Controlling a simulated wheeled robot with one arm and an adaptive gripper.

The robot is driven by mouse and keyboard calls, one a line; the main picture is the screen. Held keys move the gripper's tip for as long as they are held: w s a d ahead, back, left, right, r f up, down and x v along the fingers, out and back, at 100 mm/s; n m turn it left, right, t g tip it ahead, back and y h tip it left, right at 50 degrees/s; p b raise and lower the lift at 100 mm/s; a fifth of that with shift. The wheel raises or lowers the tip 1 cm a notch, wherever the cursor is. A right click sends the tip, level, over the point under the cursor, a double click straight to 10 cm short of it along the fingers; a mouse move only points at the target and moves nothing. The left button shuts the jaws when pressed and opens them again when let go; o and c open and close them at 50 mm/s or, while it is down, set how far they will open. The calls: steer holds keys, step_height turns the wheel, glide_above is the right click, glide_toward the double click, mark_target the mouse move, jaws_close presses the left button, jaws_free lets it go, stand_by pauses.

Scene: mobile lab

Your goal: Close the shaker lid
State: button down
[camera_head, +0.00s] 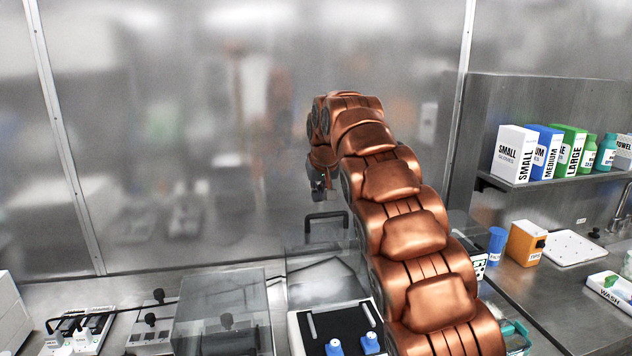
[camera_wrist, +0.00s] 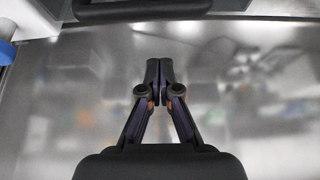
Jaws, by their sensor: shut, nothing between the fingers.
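The shaker (camera_head: 293,325) stands on the bench at the lower middle of the head view, partly hidden by my arm. Its clear lid (camera_head: 310,262) stands raised, with a black handle (camera_head: 311,217) at its upper edge. Blue-capped vessels (camera_head: 370,342) sit on the dark platform inside. My gripper (camera_head: 318,196) is above and near the handle, apart from it as far as I can tell. In the wrist view, my gripper (camera_wrist: 159,72) has its fingertips together and empty. The black handle (camera_wrist: 140,13) crosses the top of that view, clear of the fingertips.
A clear-covered device (camera_head: 222,310) stands left of the shaker, with small instruments (camera_head: 152,330) beyond it. A glossy wall rises behind the bench. At right are a shelf with glove boxes (camera_head: 514,155), an orange box (camera_head: 525,243), a blue container (camera_head: 496,240) and a white tray (camera_head: 572,248).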

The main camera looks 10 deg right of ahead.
mark_target(321, 227)
steer(key=shift+f, duration=0.7)
steer(key=shift+s+f+p, duration=0.2)
steer(key=shift+s+p, duration=0.1)
steer(key=shift+s, duration=0.5)
steer(key=shift+s+f+p, duration=0.15)
steer(key=shift+s+p, duration=0.1)
steer(key=shift+s, duration=0.5)
